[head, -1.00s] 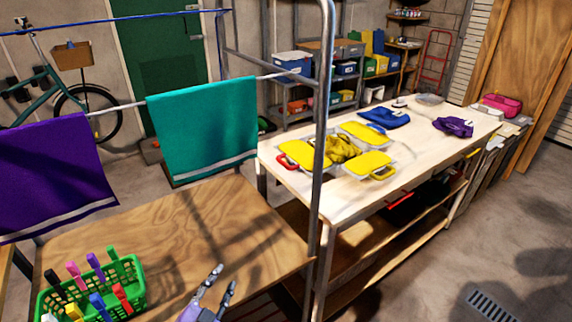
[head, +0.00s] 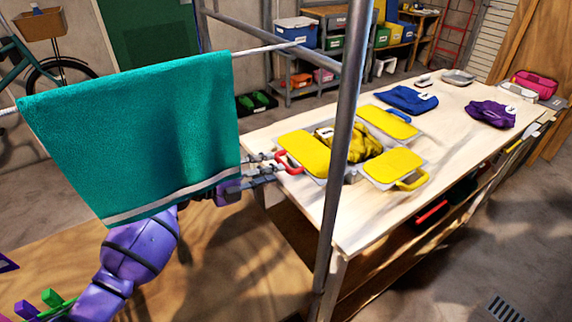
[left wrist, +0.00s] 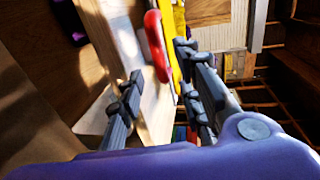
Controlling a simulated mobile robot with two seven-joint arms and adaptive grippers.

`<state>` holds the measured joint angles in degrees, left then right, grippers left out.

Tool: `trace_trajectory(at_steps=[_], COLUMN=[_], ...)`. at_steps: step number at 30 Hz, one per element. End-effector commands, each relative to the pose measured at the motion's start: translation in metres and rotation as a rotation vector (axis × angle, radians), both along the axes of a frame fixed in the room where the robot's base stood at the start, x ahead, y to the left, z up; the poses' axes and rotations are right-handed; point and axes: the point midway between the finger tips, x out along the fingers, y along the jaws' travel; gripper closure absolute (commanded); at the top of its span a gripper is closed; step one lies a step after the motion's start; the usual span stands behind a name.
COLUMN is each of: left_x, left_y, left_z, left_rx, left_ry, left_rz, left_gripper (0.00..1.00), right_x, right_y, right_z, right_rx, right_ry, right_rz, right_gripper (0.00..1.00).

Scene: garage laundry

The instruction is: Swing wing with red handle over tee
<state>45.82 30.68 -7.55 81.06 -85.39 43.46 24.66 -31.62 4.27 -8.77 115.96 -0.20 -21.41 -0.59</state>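The folding board on the workbench has three yellow wings. The wing with the red handle (head: 308,150) is on its left, and its red handle (head: 286,163) faces me. The yellow tee (head: 362,148) lies bunched at the board's middle, partly hidden by a metal post. My left gripper (head: 268,165) reaches past the hanging teal towel to the red handle. In the left wrist view its fingers (left wrist: 158,78) are apart, with the red handle (left wrist: 156,45) between or just beyond their tips; contact is unclear. My right gripper is not in view.
The teal towel (head: 140,135) hangs from a rack rail close beside my left arm. A metal post (head: 343,150) stands in front of the board.

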Motion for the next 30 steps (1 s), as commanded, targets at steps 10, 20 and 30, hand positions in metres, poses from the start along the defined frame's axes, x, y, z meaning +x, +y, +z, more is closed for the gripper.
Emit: trace_trajectory(at_steps=[10,20,30], left_x=[0.029,0.034,0.033], left_y=[-0.042,-0.047,-0.047], left_z=[-0.014,-0.012,-0.013], left_rx=[-0.003,-0.003,-0.002], left_ry=[0.001,-0.001,0.0], left_rz=[0.0,0.001,0.0], left_gripper=[0.67,0.67,1.0], right_x=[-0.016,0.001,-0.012], right_y=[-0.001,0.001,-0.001], right_z=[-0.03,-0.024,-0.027], right_rx=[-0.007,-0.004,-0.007], right_ry=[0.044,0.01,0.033], right_rz=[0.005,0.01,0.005], right_gripper=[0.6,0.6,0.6])
